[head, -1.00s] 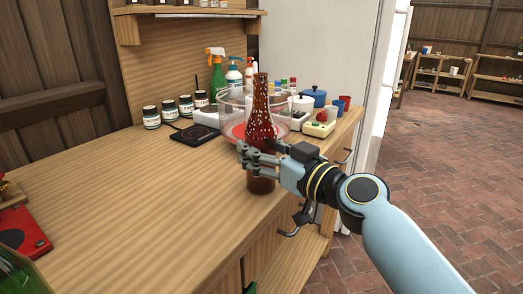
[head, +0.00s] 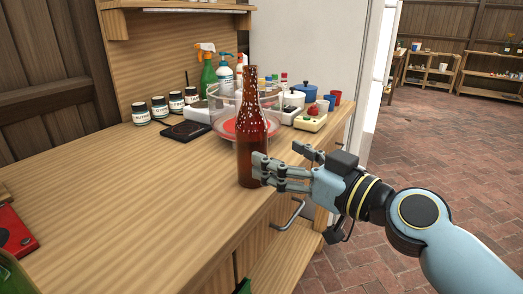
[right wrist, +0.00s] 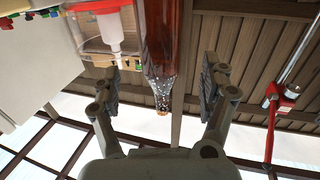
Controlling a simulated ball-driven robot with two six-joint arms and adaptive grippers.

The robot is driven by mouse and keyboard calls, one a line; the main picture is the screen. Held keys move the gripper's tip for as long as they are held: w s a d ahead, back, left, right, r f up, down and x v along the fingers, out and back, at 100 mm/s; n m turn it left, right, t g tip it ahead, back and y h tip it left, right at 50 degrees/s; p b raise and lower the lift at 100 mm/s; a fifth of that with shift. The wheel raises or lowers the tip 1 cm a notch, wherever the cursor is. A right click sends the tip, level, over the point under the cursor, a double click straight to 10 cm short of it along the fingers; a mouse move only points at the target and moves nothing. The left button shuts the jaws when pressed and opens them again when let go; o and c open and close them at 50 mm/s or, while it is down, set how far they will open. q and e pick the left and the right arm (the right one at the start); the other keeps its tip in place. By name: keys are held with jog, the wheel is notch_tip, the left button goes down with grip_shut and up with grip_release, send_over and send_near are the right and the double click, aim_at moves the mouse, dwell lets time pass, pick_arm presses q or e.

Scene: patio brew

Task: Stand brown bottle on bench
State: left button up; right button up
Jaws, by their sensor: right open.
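The brown bottle (head: 251,140) stands upright on the wooden bench (head: 120,215), close to its front edge. It has pale speckles on its upper part. My right gripper (head: 284,163) is open to the right of the bottle; its near fingers overlap the bottle's lower right side in the head view. In the right wrist view the bottle (right wrist: 162,45) shows between the two spread fingers, with a gap on each side. I cannot tell whether a fingertip still touches it. My left gripper is not in view.
A clear round tub (head: 222,112) with a red bottom is just behind the bottle. Spray bottles (head: 208,75), several jars (head: 159,107), a dark flat scale (head: 186,131) and a blue pot (head: 305,91) stand farther back.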

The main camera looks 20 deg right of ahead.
jog(key=s+d+f+m+g+h, duration=0.1)
jog(key=s+d+f+g+h, duration=0.3)
jog(key=f, duration=0.9)
jog(key=s+d+f+m+g, duration=0.25)
jog(key=s+f, duration=0.45)
jog(key=f, duration=0.7)
jog(key=s+d+f+g+h, duration=0.2)
jog(key=s+d+f, duration=0.25)
jog(key=f, duration=0.85)
jog(key=s+f+g, duration=0.2)
jog(key=s+f, duration=0.3)
jog(key=s, duration=0.5)
jog(key=s+f+g+h, duration=0.1)
jog(key=s+f+g, duration=0.2)
jog(key=s, duration=0.8)
jog(key=s+f+g, duration=0.2)
jog(key=s+f, duration=0.6)
jog(key=s, duration=0.2)
jog(key=shift+s+d+m+h+b, duration=0.2)
jog(key=shift+m+h+b, duration=0.1)
jog(key=shift+m+h, duration=0.1)
jog(key=shift+g, duration=0.25)
jog(key=shift+a, duration=0.1)
